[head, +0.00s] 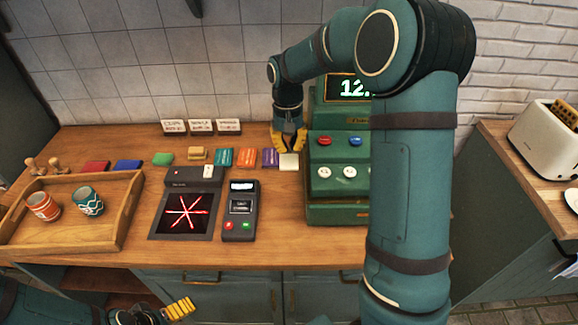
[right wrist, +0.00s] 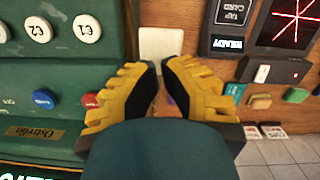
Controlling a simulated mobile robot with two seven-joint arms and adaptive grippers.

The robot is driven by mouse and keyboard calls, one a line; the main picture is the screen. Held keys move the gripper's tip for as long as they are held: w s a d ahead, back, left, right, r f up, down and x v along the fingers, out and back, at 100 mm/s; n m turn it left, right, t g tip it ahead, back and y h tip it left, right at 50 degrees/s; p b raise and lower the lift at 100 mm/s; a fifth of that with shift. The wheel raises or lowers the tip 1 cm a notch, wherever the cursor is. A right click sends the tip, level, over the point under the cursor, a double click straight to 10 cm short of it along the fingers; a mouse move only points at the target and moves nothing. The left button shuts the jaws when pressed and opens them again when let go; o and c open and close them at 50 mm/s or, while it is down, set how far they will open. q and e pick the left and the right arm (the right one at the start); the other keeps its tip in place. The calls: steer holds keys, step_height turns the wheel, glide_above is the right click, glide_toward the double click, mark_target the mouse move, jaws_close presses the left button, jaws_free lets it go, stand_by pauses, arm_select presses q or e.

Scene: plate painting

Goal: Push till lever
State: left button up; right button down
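The green till (head: 335,212) stands on the wooden counter, partly hidden behind my right arm. It also shows at the left of the right wrist view (right wrist: 50,82). I cannot make out a lever for certain; the till's right side is hidden. A cream block (head: 289,161) is beside the till's left side and also shows beyond my fingertips in the right wrist view (right wrist: 160,42). My right gripper (head: 290,147) points down just above and behind this block, fingers apart and empty. My left gripper (head: 180,308) is low at the bottom left; its opening is unclear.
A card reader (head: 240,222) and a dark screen with a red star (head: 184,213) lie left of the till. Several coloured blocks and small signs (head: 201,127) line the back. A wooden tray (head: 120,225) holds two cups. A toaster (head: 545,140) stands far right.

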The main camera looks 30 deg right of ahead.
mark_target(289, 161)
steer(key=shift+s+f+b, duration=0.1)
steer(key=shift+f+b, duration=0.85)
steer(key=shift+f, duration=0.6)
arm_select(q)
step_height(289, 161, down, 3)
